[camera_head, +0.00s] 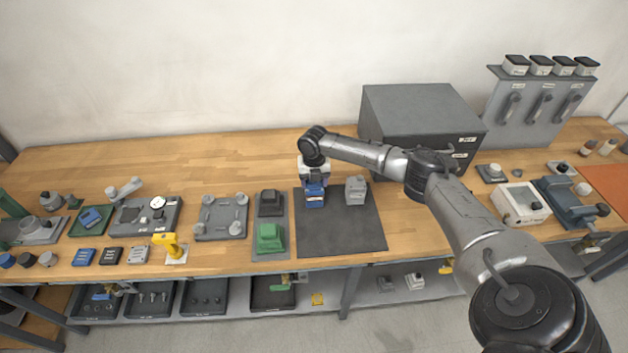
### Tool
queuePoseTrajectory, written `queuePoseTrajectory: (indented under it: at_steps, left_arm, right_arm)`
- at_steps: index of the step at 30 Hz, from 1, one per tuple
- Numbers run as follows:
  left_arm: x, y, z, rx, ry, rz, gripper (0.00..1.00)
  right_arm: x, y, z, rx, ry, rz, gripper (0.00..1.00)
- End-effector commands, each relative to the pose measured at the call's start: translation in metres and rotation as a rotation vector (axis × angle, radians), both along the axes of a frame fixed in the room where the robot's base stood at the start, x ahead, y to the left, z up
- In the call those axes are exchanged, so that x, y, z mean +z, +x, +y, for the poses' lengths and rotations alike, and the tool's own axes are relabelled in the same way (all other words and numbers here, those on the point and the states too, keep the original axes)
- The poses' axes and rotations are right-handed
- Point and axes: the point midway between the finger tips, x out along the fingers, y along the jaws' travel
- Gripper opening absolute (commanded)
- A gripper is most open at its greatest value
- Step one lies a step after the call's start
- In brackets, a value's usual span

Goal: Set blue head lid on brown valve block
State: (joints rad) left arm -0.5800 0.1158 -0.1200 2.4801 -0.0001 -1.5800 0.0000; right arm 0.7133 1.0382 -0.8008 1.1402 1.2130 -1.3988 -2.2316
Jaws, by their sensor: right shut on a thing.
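My right gripper (313,178) points down over the dark mat and is shut on the blue head lid (315,198). The lid is a small blue block with a pale label, over the left part of the mat. I cannot tell whether it touches anything below. I cannot make out a brown valve block; it may be hidden under or behind the lid. My left gripper is out of view.
The dark mat (345,235) has a grey block (356,190) to the right of the lid; its front is clear. A tray (258,254) with a green block (269,237) and a black block (270,203) lies left. A grey cabinet (415,105) stands behind right.

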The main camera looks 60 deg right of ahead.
Motion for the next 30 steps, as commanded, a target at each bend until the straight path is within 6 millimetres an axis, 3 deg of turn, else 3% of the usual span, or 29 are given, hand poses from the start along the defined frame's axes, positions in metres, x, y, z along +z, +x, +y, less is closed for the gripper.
queuePoseTrajectory:
  at_steps: [5,6,15,20,23,30]
  left_arm:
    - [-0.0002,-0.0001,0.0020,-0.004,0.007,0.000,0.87]
    - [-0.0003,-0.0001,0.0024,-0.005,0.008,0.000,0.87]
    - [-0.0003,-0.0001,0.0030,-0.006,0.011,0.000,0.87]
    - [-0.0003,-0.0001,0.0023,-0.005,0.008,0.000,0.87]
    - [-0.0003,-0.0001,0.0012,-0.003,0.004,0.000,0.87]
    - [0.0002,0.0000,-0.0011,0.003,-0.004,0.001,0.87]
  right_arm:
    - [0.0002,0.0003,0.0001,0.000,0.001,-0.001,0.34]
    - [0.0002,0.0003,0.0001,0.000,0.001,-0.001,0.62]
    - [0.0002,0.0002,0.0002,0.000,0.001,-0.001,0.91]
    - [0.0001,0.0002,0.0002,0.000,0.000,0.000,0.91]
    - [-0.0002,0.0000,0.0003,0.000,0.000,0.000,1.00]
    - [0.0002,0.0001,0.0003,0.000,0.000,0.000,1.00]
